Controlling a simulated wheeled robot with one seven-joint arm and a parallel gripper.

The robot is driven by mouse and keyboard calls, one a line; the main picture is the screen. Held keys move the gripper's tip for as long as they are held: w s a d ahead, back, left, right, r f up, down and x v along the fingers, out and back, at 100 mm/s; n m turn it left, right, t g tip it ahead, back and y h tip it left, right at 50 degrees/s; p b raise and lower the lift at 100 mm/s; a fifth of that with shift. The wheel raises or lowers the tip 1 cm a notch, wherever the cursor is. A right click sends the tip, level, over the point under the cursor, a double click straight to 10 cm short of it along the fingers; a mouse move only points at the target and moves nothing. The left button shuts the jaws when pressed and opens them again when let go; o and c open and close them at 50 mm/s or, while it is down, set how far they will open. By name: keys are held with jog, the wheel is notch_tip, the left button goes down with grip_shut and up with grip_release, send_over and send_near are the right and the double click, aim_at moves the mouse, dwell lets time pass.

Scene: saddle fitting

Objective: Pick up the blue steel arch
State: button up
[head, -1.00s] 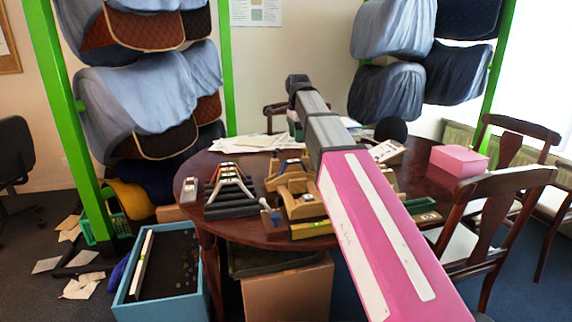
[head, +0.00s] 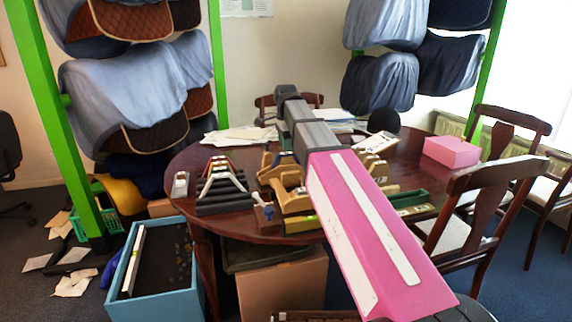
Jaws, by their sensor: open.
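A small bluish arch shape (head: 281,158) shows in the head view among the wooden fixtures on the round table, partly hidden by my arm. I take it for the blue steel arch, but it is too small to be sure. It seems to sit on or behind the wooden blocks. My pink and grey arm reaches from the lower right over the table to a dark end above its far side. The fingers of my gripper do not show, and nothing held is visible.
The dark round table (head: 190,155) carries a rack of several arches (head: 222,190), wooden fixtures (head: 290,200), papers (head: 240,135) and a pink box (head: 452,152). A blue bin (head: 190,300) stands on the floor at front left. Chairs (head: 480,190) crowd the right side. Green saddle racks (head: 55,120) stand behind.

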jog(key=shift+f, duration=1.4)
grip_shut()
jog(key=shift+r, duration=0.15)
